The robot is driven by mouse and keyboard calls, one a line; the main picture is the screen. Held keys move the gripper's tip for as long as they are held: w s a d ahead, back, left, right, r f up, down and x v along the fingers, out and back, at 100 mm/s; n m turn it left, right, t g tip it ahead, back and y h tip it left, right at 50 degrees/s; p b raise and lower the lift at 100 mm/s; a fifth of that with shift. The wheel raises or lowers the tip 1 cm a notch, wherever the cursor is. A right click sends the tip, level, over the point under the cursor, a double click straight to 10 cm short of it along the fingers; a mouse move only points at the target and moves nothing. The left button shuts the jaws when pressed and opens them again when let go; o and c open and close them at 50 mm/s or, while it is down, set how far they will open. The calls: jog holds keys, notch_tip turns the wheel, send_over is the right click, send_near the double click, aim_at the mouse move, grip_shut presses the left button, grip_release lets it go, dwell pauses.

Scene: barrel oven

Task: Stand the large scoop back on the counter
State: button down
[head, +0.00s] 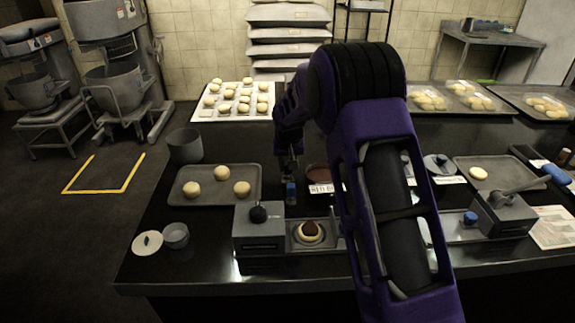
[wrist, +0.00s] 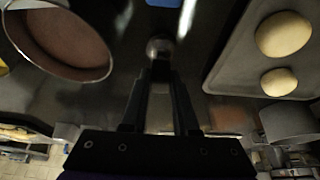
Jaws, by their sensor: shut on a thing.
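My gripper (wrist: 159,68) is shut on a slim metal thing with a rounded, shiny end (wrist: 158,47), which I take to be the large scoop. The rest of it is hidden by the fingers. In the head view my gripper (head: 289,168) points down over the black counter (head: 215,277), between a tray and a brown-filled bowl. I cannot tell whether the scoop touches the counter.
The tray (head: 190,201) with dough balls lies left of my gripper. The bowl (head: 317,174) is close on the right, with a label in front. A grey box with a black knob (head: 258,230) stands nearer. Some bare counter shows around my gripper.

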jog(key=shift+f, duration=0.1)
dwell(0.3)
jog(key=c, duration=0.6)
grip_release()
